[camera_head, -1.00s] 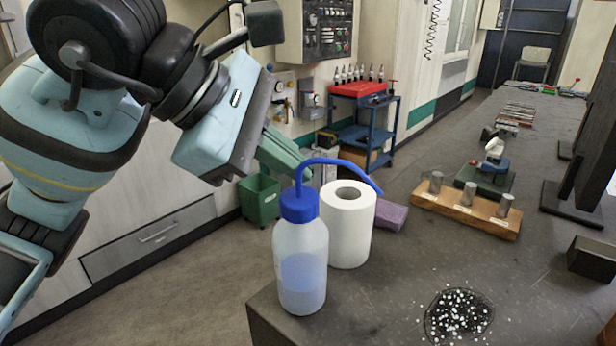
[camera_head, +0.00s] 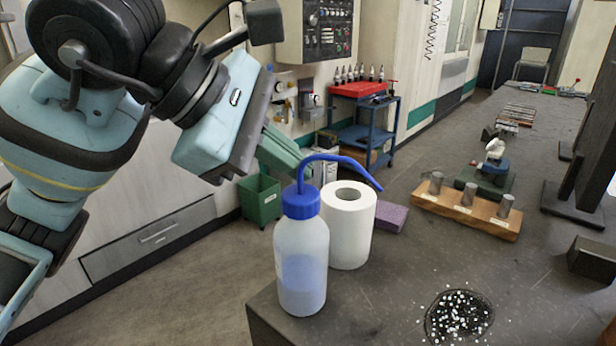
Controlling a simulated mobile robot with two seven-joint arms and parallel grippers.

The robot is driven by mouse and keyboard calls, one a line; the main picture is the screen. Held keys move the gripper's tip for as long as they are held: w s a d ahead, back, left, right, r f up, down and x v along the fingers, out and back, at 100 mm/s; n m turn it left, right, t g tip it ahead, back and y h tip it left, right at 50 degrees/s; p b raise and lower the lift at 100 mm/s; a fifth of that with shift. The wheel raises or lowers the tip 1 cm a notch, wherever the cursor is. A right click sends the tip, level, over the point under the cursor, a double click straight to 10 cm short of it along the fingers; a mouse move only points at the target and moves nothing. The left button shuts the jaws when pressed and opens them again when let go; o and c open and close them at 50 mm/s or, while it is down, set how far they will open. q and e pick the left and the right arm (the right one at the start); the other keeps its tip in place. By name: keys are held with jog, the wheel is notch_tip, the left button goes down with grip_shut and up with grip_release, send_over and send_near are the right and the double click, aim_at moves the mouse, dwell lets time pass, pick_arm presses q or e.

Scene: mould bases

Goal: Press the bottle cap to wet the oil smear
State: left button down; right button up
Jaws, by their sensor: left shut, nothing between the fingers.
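The bottle (camera_head: 301,255) is translucent white with bluish liquid in it and stands upright near the front left corner of the dark bench. Its blue cap (camera_head: 300,201) carries a bent blue spout that points right. The oil smear (camera_head: 458,315) is a dark round patch with white specks, on the bench to the right of the bottle. My left gripper (camera_head: 296,160) is shut and empty, behind and above the cap in the picture; its fingertips are partly hidden by the spout. My right gripper is not in view.
A white paper roll (camera_head: 348,228) stands right behind the bottle. A purple sponge (camera_head: 391,218) lies beside the roll. A wooden block with metal cylinders (camera_head: 466,209) is farther back. A dark block (camera_head: 592,258) sits at the right. The bench (camera_head: 400,270) is clear between bottle and smear.

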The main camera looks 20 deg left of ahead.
pick_arm(q)
jog(key=shift+f, duration=0.2)
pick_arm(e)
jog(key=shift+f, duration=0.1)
pick_arm(q)
jog(key=shift+f, duration=0.3)
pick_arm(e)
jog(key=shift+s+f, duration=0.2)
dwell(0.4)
pick_arm(q)
jog(key=shift+r, duration=0.45)
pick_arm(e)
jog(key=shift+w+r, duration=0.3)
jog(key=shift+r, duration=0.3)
